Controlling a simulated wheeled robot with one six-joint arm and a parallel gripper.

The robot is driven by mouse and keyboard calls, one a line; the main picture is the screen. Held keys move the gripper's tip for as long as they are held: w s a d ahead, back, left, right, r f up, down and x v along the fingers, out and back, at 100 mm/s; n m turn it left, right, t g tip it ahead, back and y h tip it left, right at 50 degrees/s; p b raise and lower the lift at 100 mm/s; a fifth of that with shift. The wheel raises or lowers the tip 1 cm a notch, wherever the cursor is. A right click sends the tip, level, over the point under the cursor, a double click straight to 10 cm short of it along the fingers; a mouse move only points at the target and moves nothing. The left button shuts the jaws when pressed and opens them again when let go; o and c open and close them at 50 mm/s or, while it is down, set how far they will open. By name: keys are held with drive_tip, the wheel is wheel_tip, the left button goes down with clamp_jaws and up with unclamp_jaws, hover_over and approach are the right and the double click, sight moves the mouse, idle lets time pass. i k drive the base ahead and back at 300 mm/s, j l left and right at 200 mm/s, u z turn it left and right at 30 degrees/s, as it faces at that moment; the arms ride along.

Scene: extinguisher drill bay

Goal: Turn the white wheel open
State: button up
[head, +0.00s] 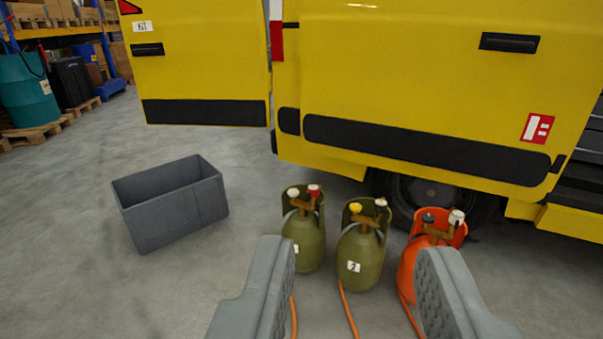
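A green cylinder (305,238) stands at the left of a row of cylinders, with a white wheel (293,192) and a red wheel (313,190) on top. A second green cylinder (362,252), labelled 2, stands in the middle, with a yellow wheel (355,208) and a pale wheel (380,202). An orange cylinder (408,268) at the right has a dark wheel (428,217) and a larger white wheel (457,216). My gripper (355,246) is open, its fingers wide apart in the foreground. Nothing is between them; the cylinders stand beyond. The right finger hides part of the orange cylinder.
A grey open bin (172,210) stands on the floor at the left. A yellow vehicle (400,80) with a wheel (430,195) is close behind the cylinders. Orange hoses (348,312) run from the cylinders toward me. Shelves and a teal drum (28,98) are far left.

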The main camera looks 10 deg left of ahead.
sight(292, 192)
drive_tip(key=i, duration=2.5)
